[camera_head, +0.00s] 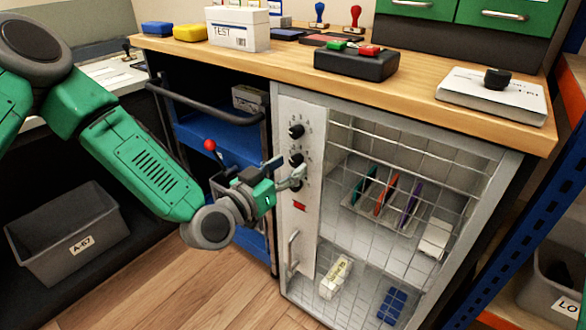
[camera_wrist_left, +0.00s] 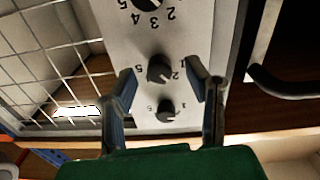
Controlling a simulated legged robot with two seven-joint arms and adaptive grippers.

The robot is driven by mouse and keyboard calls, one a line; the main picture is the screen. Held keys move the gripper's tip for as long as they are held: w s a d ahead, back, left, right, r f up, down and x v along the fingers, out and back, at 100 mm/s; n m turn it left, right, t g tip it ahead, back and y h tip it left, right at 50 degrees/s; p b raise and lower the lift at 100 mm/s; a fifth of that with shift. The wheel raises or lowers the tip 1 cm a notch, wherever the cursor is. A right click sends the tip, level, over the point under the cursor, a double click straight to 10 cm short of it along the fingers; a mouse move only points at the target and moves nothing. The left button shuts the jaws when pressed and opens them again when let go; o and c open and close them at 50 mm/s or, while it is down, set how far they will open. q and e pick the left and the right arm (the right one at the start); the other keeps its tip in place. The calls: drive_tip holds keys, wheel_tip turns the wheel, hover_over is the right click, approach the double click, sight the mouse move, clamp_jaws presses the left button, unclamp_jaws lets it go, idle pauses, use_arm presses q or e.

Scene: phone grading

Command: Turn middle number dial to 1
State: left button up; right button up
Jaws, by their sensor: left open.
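A pale control panel (camera_head: 301,222) on the front of the wire-fronted cabinet carries three black dials in a column. The middle dial (camera_head: 296,159) shows just beyond my left gripper (camera_head: 285,172). In the left wrist view, which is upside down, the middle dial (camera_wrist_left: 160,69) lies between the two fingertips in the picture, with numbers printed around it. I cannot tell which number it points to, nor whether the fingers touch it. The top dial (camera_wrist_left: 166,110) and the bottom dial (camera_wrist_left: 148,3) also show there. My left gripper is open and empty. My right gripper is not in view.
A red indicator (camera_head: 299,206) and a cabinet handle (camera_head: 293,252) sit below the dials. A blue cart (camera_head: 215,133) with a dark handle stands close behind my left arm. The wooden worktop (camera_head: 285,62) overhangs the panel.

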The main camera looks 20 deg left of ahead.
use_arm(q)
drive_tip(key=shift+x, duration=0.95)
drive_tip(key=shift+c, duration=0.5)
clamp_jaws()
drive_tip(key=shift+n, duration=0.4)
drive_tip(key=n, duration=0.2)
drive_tip(key=shift+n+p, duration=0.3)
drive_tip(key=shift+n, duration=0.1)
drive_tip(key=shift+f+n, duration=0.1)
drive_tip(key=shift+n, duration=2.1)
